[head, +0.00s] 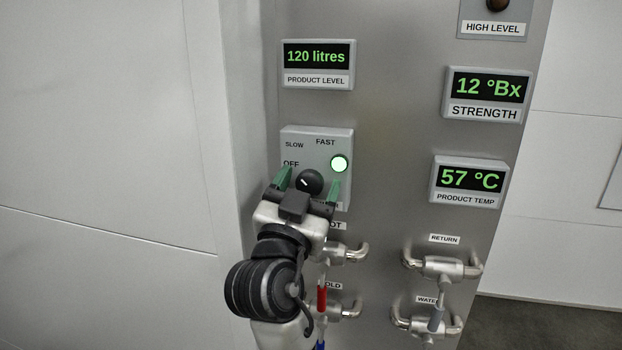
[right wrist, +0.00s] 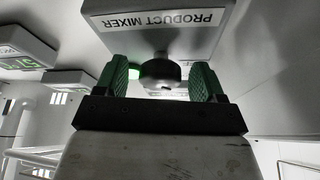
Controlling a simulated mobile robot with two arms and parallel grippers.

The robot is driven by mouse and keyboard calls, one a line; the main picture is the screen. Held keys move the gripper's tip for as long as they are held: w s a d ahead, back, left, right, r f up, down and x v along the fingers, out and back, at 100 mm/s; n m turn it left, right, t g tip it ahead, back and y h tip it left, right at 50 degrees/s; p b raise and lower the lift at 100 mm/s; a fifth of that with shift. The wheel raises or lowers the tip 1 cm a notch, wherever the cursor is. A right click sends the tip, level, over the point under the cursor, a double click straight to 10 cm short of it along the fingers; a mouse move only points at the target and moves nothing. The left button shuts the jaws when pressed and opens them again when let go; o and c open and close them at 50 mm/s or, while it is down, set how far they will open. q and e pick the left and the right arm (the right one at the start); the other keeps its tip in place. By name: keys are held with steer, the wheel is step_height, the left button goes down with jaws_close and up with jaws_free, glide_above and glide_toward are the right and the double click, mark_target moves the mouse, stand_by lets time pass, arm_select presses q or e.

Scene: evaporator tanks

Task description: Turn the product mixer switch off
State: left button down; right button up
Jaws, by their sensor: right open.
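The product mixer switch is a round black knob (head: 310,181) on a grey box (head: 317,133) marked OFF, SLOW and FAST. Its small white mark appears to point up and left, but I cannot tell exactly which label it meets. A pale green lamp (head: 339,163) is lit beside it. My right gripper (head: 309,184) is open, with one green finger on each side of the knob. In the right wrist view the knob (right wrist: 162,75) sits between the fingers, with gaps on both sides. My left gripper is not in view.
Below are valve handles, including one with a red grip (head: 322,297) and the return valve (head: 440,267). Displays for product level (head: 317,64), strength (head: 487,95) and product temperature (head: 468,182) stick out from the panel. The white wall at left is bare.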

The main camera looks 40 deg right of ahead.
steer(key=shift+s+a, duration=0.15)
steer(key=shift+c, duration=0.4)
steer(key=c, duration=0.8)
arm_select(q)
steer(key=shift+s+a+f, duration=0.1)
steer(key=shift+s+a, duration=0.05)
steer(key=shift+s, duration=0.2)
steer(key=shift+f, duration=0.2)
arm_select(e)
steer(key=shift+n+t+y, duration=0.3)
steer(key=shift+n, duration=0.3)
steer(key=shift+n+t+b, duration=0.3)
steer(key=shift+n+t, duration=0.1)
steer(key=shift+n, duration=0.6)
steer(key=n+t+y, duration=0.1)
steer(key=n, duration=0.1)
steer(key=n+y, duration=0.1)
steer(key=n, duration=0.1)
steer(key=shift+s+r+n+t, duration=0.1)
steer(key=shift+r+n+t, duration=0.05)
steer(key=shift+n+t, duration=0.25)
arm_select(q)
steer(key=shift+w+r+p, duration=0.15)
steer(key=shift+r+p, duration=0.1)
steer(key=shift+p, duration=0.05)
arm_select(e)
steer(key=shift+n+t+y, duration=0.5)
steer(key=shift+n+y, duration=0.7)
steer(key=shift+n, duration=1.3)
